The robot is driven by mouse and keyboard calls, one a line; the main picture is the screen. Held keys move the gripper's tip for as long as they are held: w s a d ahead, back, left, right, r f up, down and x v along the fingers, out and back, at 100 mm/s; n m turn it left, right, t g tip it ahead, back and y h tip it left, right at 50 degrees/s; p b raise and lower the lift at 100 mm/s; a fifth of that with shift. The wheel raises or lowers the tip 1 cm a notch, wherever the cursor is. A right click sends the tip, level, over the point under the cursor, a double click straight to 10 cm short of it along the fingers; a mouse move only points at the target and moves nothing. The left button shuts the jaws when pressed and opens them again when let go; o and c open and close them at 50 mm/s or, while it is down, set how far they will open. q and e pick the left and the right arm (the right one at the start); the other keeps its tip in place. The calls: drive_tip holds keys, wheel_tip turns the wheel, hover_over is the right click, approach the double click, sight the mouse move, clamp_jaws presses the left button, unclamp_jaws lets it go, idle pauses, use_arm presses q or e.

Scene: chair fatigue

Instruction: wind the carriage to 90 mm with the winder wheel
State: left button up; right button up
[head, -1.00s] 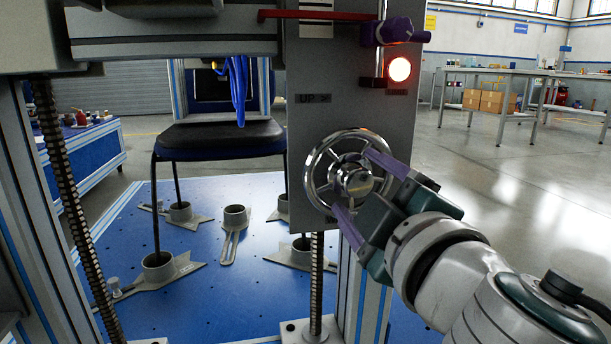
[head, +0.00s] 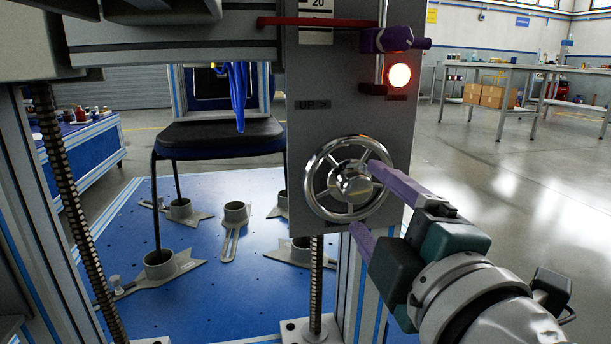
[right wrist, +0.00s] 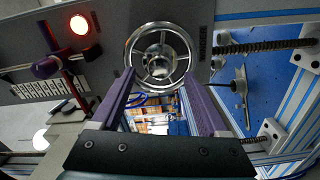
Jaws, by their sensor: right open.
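The winder wheel (head: 349,179) is a chrome spoked handwheel on the grey panel (head: 300,150), under an "UP" label. It also shows in the right wrist view (right wrist: 158,57). My right gripper (head: 367,199) is open, with purple fingers reaching to the wheel's right side. One fingertip overlaps the upper right rim; the other is by the lower edge. I cannot tell whether they touch it. The right wrist view shows the spread, empty fingers (right wrist: 158,76) below the hub. A red pointer (head: 310,20) crosses the scale (head: 317,9) just below the mark 20. My left gripper is not in view.
A purple clamp-like part (head: 390,40) and a lit lamp (head: 398,76) sit above the wheel on the panel. A dark-seated chair (head: 220,137) stands on the blue base plate (head: 210,265) behind. Threaded rods and frame posts stand nearby. Open floor lies to the right.

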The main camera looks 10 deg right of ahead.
drive_tip(key=shift+r+n+p, duration=0.2)
drive_tip(key=shift+n+p, duration=0.2)
drive_tip(key=shift+n, duration=1.1)
drive_tip(key=shift+f+n, duration=0.2)
drive_tip(key=shift+n, duration=0.1)
drive_tip(key=shift+r+n+p, duration=0.15)
drive_tip(key=shift+n+p, duration=0.7)
drive_tip(key=shift+n, duration=0.85)
drive_tip(key=shift+w, duration=0.1)
